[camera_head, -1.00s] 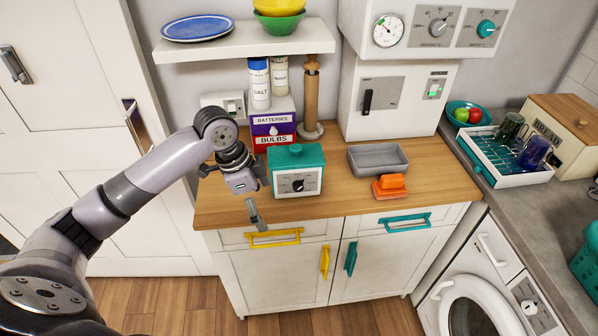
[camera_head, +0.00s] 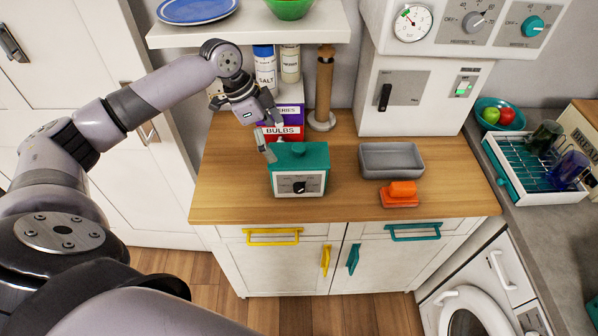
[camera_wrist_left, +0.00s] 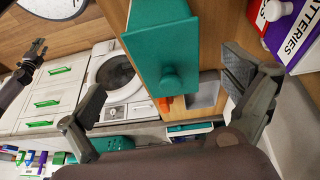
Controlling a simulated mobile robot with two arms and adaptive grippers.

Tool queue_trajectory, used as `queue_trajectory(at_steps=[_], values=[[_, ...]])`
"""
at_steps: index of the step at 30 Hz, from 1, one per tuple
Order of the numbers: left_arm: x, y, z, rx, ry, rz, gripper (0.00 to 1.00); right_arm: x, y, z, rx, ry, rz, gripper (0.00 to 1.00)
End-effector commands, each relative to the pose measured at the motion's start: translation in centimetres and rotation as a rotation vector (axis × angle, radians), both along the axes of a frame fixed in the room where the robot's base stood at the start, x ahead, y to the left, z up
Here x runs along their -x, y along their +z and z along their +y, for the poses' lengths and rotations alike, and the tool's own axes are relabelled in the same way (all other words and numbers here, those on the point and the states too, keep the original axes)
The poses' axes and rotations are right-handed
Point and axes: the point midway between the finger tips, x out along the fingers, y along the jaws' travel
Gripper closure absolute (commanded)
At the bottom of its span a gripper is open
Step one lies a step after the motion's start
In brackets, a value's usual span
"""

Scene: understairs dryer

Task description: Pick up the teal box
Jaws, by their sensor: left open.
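The teal box (camera_head: 299,168) stands upright on the wooden counter, with a knob on its lid and a pale front panel with a black dial. My left gripper (camera_head: 273,138) is open and empty, just above and behind the box's left side. In the left wrist view the teal box (camera_wrist_left: 160,40) and its lid knob appear between the two spread fingers of the left gripper (camera_wrist_left: 165,88), apart from them. A dark gripper-like part at the left edge of that view looks like my right gripper (camera_wrist_left: 36,55); its jaws are too small to read.
Behind the box stand the purple and red labelled boxes (camera_head: 285,126) and a wooden roll holder (camera_head: 323,90). A shelf (camera_head: 250,28) overhangs the back. The counter's front strip is clear.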

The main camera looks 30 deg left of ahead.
Motion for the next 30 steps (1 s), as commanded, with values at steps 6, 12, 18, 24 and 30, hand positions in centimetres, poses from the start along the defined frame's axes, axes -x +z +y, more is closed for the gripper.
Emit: queue_trajectory(at_steps=[6,12,18,24,30], values=[[-0.4,-1.7,-0.7,0.0,0.0,-0.001,0.01,-5.0,0.9,0.6,-0.011,0.0,-0.076,0.6],[-1.0,-3.5,-1.1,0.002,0.001,0.002,0.01,-5.3,2.6,0.6,-0.011,0.0,-0.078,0.6],[-1.6,-6.2,-1.8,0.001,0.001,0.001,0.01,-2.8,3.3,0.5,-0.008,-0.002,-0.042,0.6],[-1.7,-6.8,-1.8,-0.001,0.0,-0.002,0.01,-2.5,3.2,0.4,-0.006,-0.002,-0.037,0.6],[-1.7,-6.8,-1.8,-0.001,0.001,-0.002,0.09,-3.2,3.2,0.2,-0.005,-0.002,-0.047,0.6]])
